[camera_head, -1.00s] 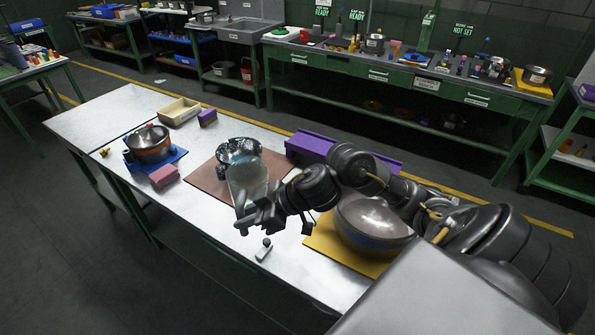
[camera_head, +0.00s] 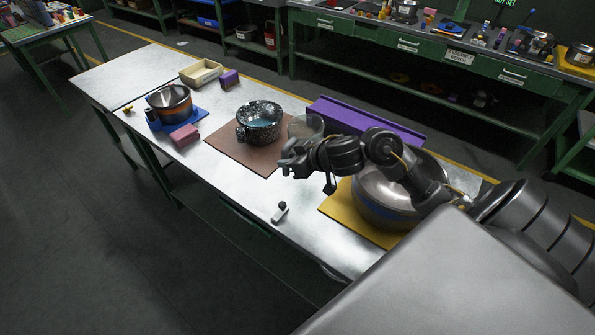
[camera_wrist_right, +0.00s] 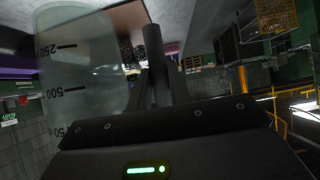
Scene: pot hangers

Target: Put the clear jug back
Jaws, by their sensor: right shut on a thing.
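The clear jug (camera_head: 305,130) is held above the table, to the right of a black speckled pot. It is see-through and hard to make out, with my arm in front of part of it. In the right wrist view the jug (camera_wrist_right: 80,85) fills the left side, with dark measuring marks on its wall. My right gripper (camera_head: 287,160) is shut on the jug, and its fingers (camera_wrist_right: 158,65) show in the right wrist view. My left gripper is not in view.
The speckled pot (camera_head: 261,121) stands on a brown mat (camera_head: 235,150). A long purple block (camera_head: 335,115) lies behind the jug. A large steel bowl (camera_head: 375,200) sits on a yellow mat (camera_head: 340,208). A small dark-topped item (camera_head: 281,212) lies near the front edge.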

